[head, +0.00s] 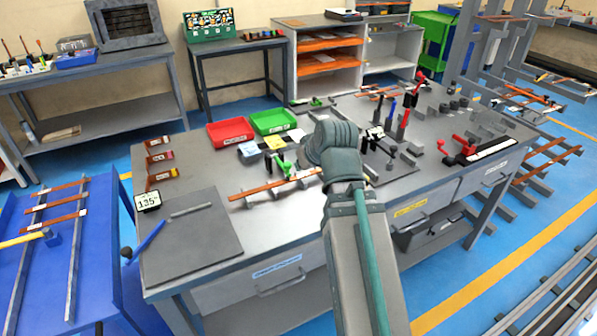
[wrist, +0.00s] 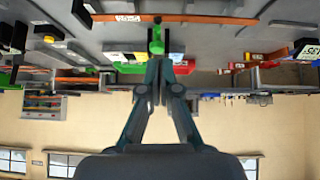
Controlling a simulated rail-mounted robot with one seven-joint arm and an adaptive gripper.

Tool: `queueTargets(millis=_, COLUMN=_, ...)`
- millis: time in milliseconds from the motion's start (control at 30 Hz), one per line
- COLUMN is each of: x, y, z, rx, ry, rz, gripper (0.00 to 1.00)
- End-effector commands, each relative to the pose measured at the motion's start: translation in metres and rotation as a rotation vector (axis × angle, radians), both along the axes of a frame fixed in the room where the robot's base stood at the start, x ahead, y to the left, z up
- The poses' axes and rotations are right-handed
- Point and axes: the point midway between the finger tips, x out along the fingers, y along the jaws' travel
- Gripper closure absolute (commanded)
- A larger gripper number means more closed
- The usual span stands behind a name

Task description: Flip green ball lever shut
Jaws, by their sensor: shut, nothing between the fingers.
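The green lever (head: 283,163) stands on the grey bench in the head view, just left of my wrist, beside a long copper bar (head: 262,189). In the wrist view, which looks upside down, a green upright part of the lever (wrist: 156,42) shows right at the ends of my fingers. My gripper (wrist: 159,62) has its fingers together and holds nothing. I cannot tell whether the fingertips touch the green part. In the head view my own wrist hides the fingers.
A red bin (head: 230,132) and a green bin (head: 273,121) stand behind the lever. A grey plate (head: 190,245) lies at the bench's left front.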

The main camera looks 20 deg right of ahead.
Motion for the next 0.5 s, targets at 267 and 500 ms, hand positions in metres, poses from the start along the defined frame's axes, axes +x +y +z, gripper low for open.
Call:
queueTargets(millis=267, x=-0.015, y=-0.001, z=0.002, rx=0.000, ry=-0.001, rz=0.000, gripper=1.00)
queueTargets(millis=500, x=-0.018, y=-0.001, z=0.005, rx=0.000, ry=-0.001, rz=0.000, gripper=1.00)
